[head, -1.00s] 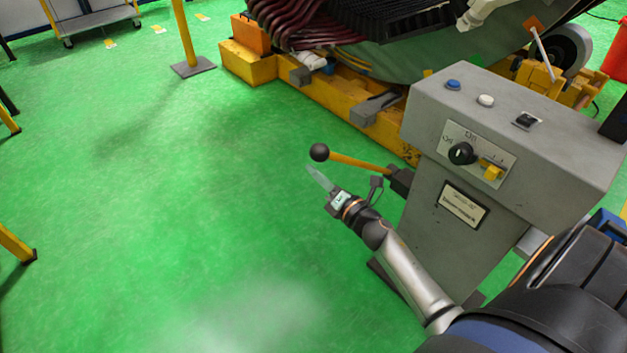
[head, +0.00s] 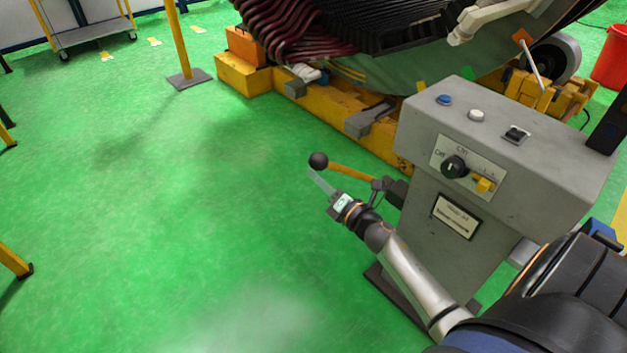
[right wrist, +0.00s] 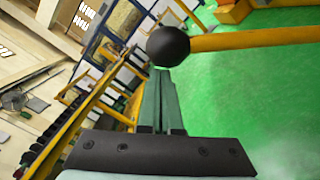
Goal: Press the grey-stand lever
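The grey stand (head: 470,200) is at the right of the head view. Its lever (head: 352,172) sticks out to the left from the stand's side, a yellow bar ending in a black ball knob (head: 318,160). In the right wrist view the knob (right wrist: 168,46) sits just beyond the fingertips, with the yellow bar (right wrist: 250,40) running right. My right gripper (head: 316,178) is beside and slightly below the knob in the head view. Its two pale fingers (right wrist: 160,85) lie close together, with nothing seen between them. Whether the fingertips touch the knob I cannot tell. My left gripper is not in view.
The stand's top has a blue button (head: 444,99), a white button (head: 477,115) and a black switch (head: 516,133). A yellow machine base (head: 330,105) lies behind the lever. A yellow post (head: 180,45) stands further back.

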